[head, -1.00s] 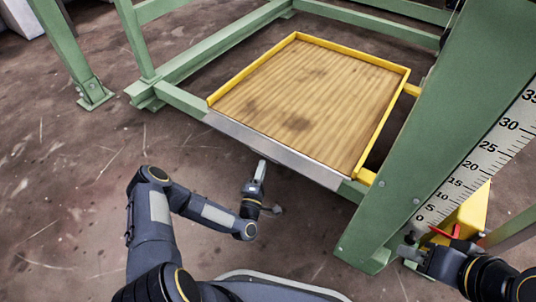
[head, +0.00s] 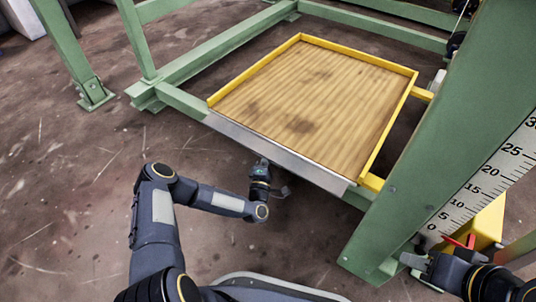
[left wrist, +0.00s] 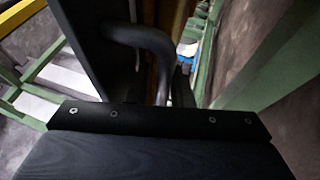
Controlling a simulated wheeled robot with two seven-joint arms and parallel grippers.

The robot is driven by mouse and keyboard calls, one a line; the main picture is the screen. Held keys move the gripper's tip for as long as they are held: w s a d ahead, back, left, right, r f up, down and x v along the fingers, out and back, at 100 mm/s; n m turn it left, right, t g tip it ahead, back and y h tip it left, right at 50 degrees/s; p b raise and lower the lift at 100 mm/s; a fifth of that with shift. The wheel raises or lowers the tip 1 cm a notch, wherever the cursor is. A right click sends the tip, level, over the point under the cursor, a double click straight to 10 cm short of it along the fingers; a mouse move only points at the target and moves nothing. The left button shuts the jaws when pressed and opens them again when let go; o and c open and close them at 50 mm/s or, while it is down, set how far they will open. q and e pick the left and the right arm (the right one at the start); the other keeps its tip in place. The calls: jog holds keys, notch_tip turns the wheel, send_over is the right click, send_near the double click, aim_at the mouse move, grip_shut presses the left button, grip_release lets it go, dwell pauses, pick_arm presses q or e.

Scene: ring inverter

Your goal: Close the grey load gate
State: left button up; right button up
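The grey load gate (head: 275,151) shows in the head view as a bare metal strip along the near edge of the wood-floored platform (head: 310,95). My left gripper (head: 262,162) is at the lower edge of this strip, near its middle; its fingertips are hidden there. In the left wrist view a dark plate (left wrist: 88,45) stands close, with a dark curved bar (left wrist: 145,37) in front of the gripper body. I cannot tell whether the fingers hold the bar. My right gripper (head: 412,260) is low at the right, beside the green post; its fingers are too small to read.
Yellow rims (head: 250,70) edge the platform inside a green frame (head: 190,70). A thick green post (head: 430,150) with a number scale (head: 490,180) stands at the right. A yellow block (head: 488,222) with a red part (head: 466,241) is near my right gripper.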

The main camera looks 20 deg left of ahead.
aim_at(265, 151)
pick_arm(q)
jog(key=shift+c, duration=0.3)
